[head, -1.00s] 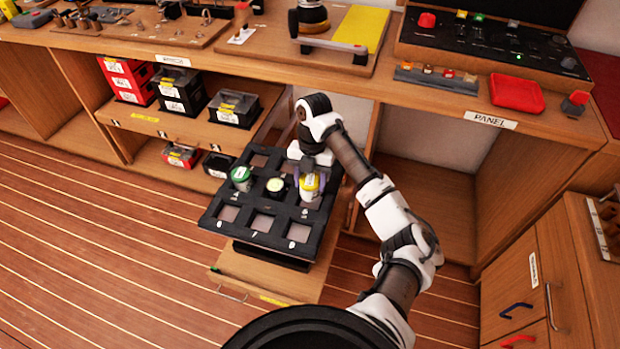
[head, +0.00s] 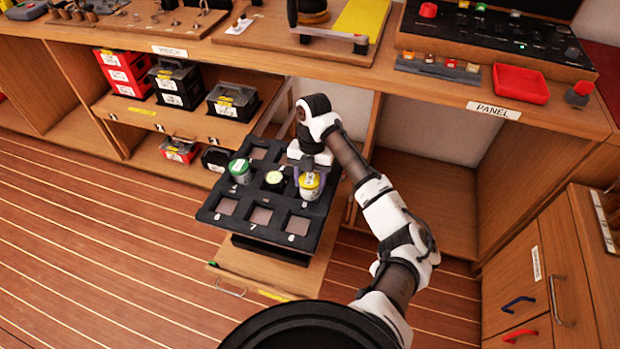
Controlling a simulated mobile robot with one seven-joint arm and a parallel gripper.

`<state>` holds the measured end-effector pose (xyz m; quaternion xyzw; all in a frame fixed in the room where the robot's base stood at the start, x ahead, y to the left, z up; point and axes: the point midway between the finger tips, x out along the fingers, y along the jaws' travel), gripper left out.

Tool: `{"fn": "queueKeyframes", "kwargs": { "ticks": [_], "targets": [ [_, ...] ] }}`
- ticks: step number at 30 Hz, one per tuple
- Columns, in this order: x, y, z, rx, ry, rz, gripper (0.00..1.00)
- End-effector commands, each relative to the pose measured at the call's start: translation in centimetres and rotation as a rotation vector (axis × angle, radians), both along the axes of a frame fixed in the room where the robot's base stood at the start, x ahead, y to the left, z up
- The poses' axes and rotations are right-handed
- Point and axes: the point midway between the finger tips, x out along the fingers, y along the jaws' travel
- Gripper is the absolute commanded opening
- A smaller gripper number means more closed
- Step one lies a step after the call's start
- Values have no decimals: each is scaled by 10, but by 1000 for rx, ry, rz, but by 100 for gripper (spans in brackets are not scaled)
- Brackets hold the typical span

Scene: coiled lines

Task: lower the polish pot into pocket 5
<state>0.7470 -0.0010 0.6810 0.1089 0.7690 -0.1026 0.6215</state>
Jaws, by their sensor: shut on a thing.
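My gripper (head: 310,176) is shut on a white pot with a yellow lid (head: 309,186), probably the polish pot. It holds the pot upright at the right side of the black pocket tray (head: 245,239). I cannot tell whether the pot's base is inside a pocket or just above it. A pot with a pale yellow lid (head: 274,180) sits low in the middle pocket, left of the held pot. A green-lidded pot (head: 239,171) stands in the left pocket of that row. The pocket numbers are too small to read surely, so I cannot pick out pocket 5.
The tray stands on a pulled-out wooden drawer (head: 269,276). Three front pockets and two back-row pockets look empty. The counter edge (head: 390,82) runs behind my arm. Black and red bins (head: 232,103) stand on shelves at left. An open cubby (head: 425,195) lies at right.

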Motion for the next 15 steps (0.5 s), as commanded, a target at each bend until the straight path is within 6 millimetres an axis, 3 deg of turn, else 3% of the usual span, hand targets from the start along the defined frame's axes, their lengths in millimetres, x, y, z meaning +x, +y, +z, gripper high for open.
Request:
{"fn": "queueKeyframes", "kwargs": {
  "ticks": [15],
  "targets": [
    [0,-1,-10,0,-1,-1,18]
  ]
}}
